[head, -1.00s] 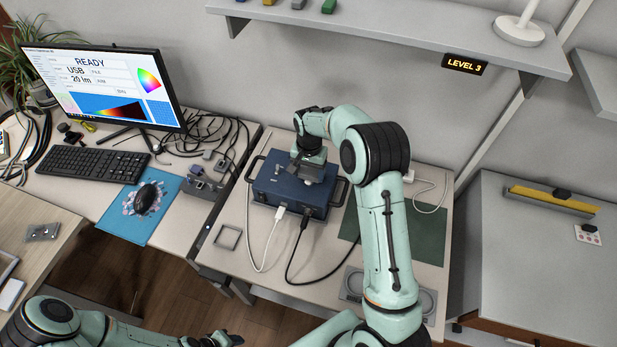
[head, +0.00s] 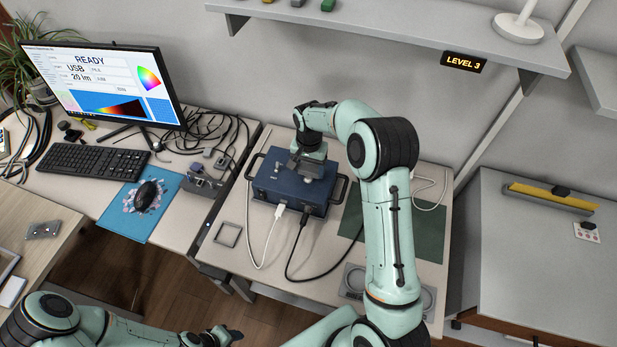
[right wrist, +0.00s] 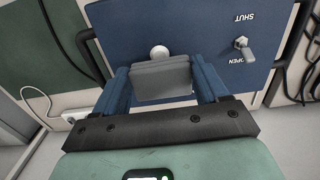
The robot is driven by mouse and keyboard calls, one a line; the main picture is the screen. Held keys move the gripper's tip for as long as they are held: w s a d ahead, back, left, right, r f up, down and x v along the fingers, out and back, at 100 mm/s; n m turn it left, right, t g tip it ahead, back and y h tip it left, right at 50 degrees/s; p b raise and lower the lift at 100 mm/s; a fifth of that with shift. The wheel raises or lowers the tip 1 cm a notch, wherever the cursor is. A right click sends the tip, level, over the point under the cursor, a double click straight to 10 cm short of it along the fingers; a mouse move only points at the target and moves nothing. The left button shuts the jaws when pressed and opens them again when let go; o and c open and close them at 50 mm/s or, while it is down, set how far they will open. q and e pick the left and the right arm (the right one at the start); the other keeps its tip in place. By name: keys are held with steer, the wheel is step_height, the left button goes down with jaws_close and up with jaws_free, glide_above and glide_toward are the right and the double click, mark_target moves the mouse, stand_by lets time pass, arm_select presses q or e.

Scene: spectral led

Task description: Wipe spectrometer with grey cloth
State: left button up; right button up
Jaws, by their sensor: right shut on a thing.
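The spectrometer is a dark blue box (head: 282,187) with black side handles, standing on the middle table. Its top also fills much of the right wrist view (right wrist: 205,35), with a SHUT/OPEN switch (right wrist: 243,45) and a round pale knob (right wrist: 159,52). My right gripper (right wrist: 162,85) is over the box top, shut on the folded grey cloth (right wrist: 160,80). The cloth is at or just above the blue surface; contact is hard to tell. In the head view the cloth (head: 311,168) shows under the right wrist. My left gripper (head: 226,337) is low at the bottom edge, far from the box; its fingers are unclear.
White and black cables (head: 272,235) run from the front of the box. A dark green mat (head: 425,230) lies right of it. A small square frame (head: 228,234) lies front left. The monitor (head: 105,85) and keyboard (head: 95,160) stand on the left desk. A shelf (head: 420,40) hangs above.

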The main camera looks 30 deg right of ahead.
arm_select(q)
steer(key=shift+s+f, duration=0.1)
stand_by(0.3)
arm_select(e)
steer(key=shift+r, duration=0.1)
step_height(320, 180, up, 3)
steer(key=shift+f+p, duration=0.2)
steer(key=shift+p, duration=0.15)
steer(key=shift+w+r, duration=0.15)
steer(key=shift+r, duration=0.45)
arm_select(q)
steer(key=shift+w+r, duration=0.5)
steer(key=shift+w, duration=0.15)
